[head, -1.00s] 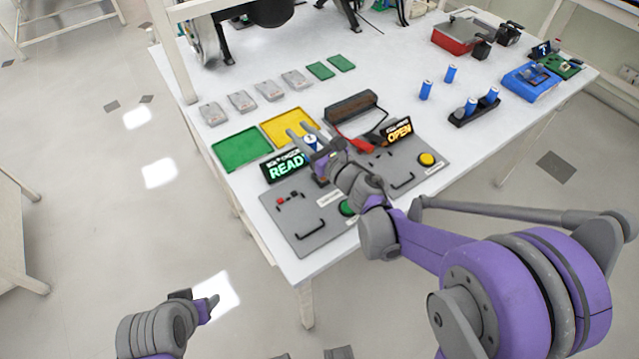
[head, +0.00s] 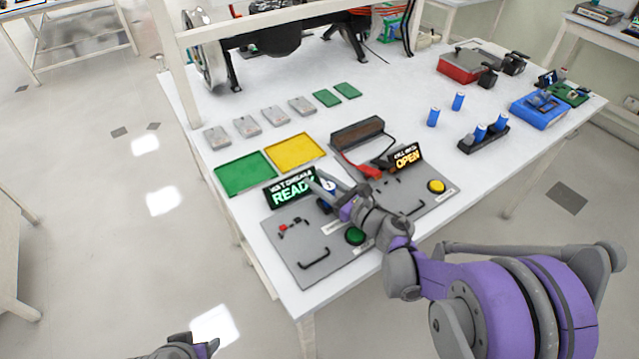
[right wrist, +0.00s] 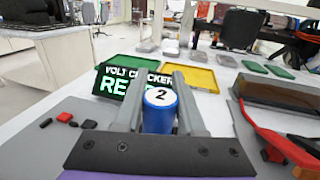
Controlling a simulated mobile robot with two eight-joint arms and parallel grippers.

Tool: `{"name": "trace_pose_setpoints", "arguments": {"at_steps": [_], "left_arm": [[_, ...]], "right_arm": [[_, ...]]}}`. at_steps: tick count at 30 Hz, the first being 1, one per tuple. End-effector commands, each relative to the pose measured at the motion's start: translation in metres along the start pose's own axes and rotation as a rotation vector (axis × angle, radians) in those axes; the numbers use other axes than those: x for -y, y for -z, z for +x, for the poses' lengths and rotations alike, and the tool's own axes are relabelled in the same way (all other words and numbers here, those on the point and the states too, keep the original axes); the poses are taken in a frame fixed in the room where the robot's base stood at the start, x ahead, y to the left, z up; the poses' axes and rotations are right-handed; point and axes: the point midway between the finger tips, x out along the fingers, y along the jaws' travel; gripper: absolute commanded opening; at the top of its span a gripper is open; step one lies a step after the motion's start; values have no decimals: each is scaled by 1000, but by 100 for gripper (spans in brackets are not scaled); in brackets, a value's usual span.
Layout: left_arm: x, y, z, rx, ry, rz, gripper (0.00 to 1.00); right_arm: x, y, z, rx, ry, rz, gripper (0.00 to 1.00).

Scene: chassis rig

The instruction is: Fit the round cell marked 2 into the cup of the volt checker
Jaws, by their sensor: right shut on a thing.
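The blue round cell with a white top marked 2 (right wrist: 160,108) is upright between the fingers of my right gripper (right wrist: 160,118), which is shut on it. In the head view my right gripper (head: 325,184) holds the cell (head: 328,185) over the volt checker (head: 310,247), near the right end of its green READY display (head: 290,188). A dark part shows just below the cell; I cannot tell if it is the cup, or whether the cell touches it. The display also shows in the right wrist view (right wrist: 125,84). My left gripper (head: 203,346) is at the bottom edge, mostly cut off.
A second panel with an OPEN display (head: 405,157) and yellow button (head: 436,186) lies to the right. Green (head: 243,177) and yellow (head: 294,151) trays lie behind. More blue cells stand in a black holder (head: 470,146) and loose (head: 433,117). A green button (head: 355,236) is near my right arm.

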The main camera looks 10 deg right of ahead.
Motion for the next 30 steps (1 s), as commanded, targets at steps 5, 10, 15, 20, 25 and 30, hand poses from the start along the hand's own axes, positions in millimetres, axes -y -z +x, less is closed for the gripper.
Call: {"name": "trace_pose_setpoints", "arguments": {"at_steps": [5, 10, 15, 20, 25, 30], "left_arm": [[0, 0, 1, 0, 0, 0, 58], [0, -2, 3, 1, 0, 0, 58], [0, -2, 4, 1, 0, 0, 58], [0, -2, 3, 1, 0, 0, 58], [0, -2, 3, 1, 0, 0, 58], [0, 0, 1, 0, 0, 0, 58]], "right_arm": [[0, 5, 0, 0, 0, 0, 0], [0, 7, 0, 0, 0, 0, 0], [0, 8, 0, 0, 0, 0, 56], [0, 8, 0, 0, 0, 0, 68], [0, 8, 0, 0, 0, 0, 68], [1, 4, -7, 0, 2, 0, 68]]}}
